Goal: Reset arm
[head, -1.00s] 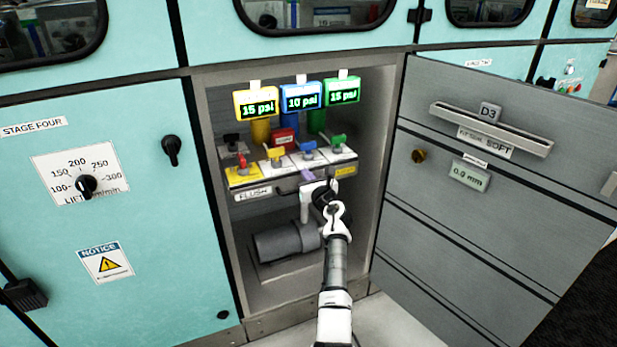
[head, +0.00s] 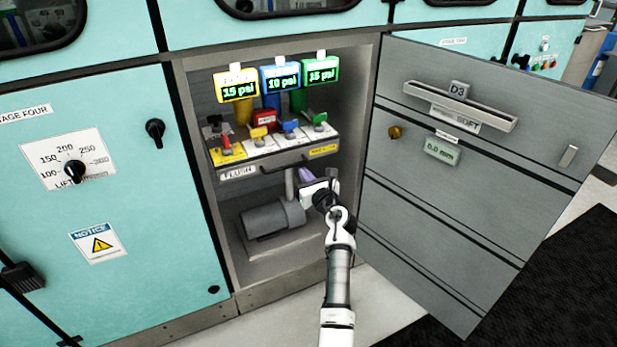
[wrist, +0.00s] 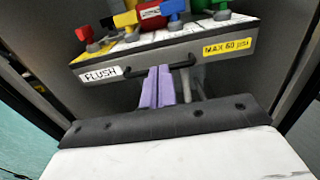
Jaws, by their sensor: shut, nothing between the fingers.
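My gripper (head: 305,178) reaches into the lower part of the open cabinet in the head view, below the valve panel. In the wrist view its purple fingers (wrist: 158,88) are together with nothing between them. They point toward the panel's front, near the black handle (wrist: 160,68) beside the FLUSH label (wrist: 100,74). I cannot tell whether the fingertips touch the handle.
The panel carries several coloured valves and displays: yellow (head: 236,87), blue (head: 281,79) and green (head: 321,73). A grey motor (head: 270,218) lies on the cabinet floor. The open grey door (head: 460,190) stands right of my arm. Floor is free in front.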

